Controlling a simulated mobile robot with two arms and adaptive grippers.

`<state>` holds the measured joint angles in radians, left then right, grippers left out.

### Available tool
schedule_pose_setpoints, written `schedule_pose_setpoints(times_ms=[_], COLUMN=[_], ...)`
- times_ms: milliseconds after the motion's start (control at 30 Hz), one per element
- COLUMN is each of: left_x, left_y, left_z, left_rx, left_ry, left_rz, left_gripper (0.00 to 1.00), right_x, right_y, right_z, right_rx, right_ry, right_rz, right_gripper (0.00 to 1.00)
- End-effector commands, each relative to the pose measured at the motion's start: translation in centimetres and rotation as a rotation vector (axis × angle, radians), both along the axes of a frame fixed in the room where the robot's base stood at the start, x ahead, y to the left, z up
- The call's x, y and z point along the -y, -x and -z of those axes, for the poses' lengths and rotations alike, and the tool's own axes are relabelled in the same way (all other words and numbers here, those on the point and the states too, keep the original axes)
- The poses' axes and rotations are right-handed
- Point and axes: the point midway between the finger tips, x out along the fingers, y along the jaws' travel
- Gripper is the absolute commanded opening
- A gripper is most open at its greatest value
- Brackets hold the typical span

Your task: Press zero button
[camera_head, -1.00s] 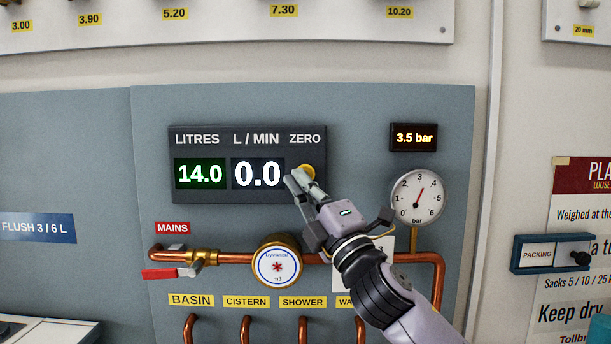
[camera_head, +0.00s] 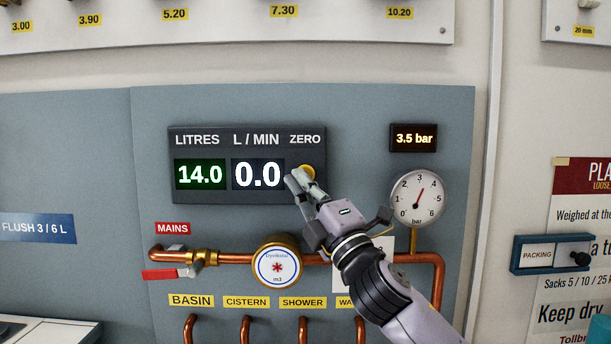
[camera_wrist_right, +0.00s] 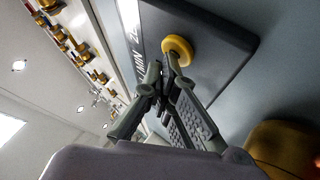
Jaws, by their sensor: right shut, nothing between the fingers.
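The yellow zero button (camera_head: 308,172) sits under the word ZERO on a dark display panel (camera_head: 250,197). The panel reads 14.0 litres and 0.0 L/min. My right gripper (camera_head: 293,178) is shut and empty, with its fingertips at the button's lower left, partly covering it. In the right wrist view the round yellow button (camera_wrist_right: 178,50) stands out from the panel just beyond the shut fingertips (camera_wrist_right: 163,62). I cannot tell whether the tips touch it. My left gripper is not in view.
A pressure gauge (camera_head: 418,198) and a 3.5 bar display (camera_head: 414,138) are right of the panel. Copper pipes with a round meter (camera_head: 277,267) and a red-handled valve (camera_head: 200,258) run below. A packing sign (camera_head: 538,254) is at the right.

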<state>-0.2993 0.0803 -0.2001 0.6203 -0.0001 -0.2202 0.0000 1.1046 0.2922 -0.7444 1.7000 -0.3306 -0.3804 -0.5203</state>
Motion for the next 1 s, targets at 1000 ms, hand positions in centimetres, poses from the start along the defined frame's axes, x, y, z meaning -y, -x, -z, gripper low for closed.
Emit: schedule_pose_setpoints(times_ms=[1000], left_x=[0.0], left_y=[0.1], left_z=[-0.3], left_rx=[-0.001], left_ry=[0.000], left_rz=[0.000], left_gripper=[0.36], right_x=[0.0], right_y=[0.7], right_z=[0.0], right_rx=[0.000], right_ry=[0.000], right_rz=[0.000], right_gripper=[0.00])
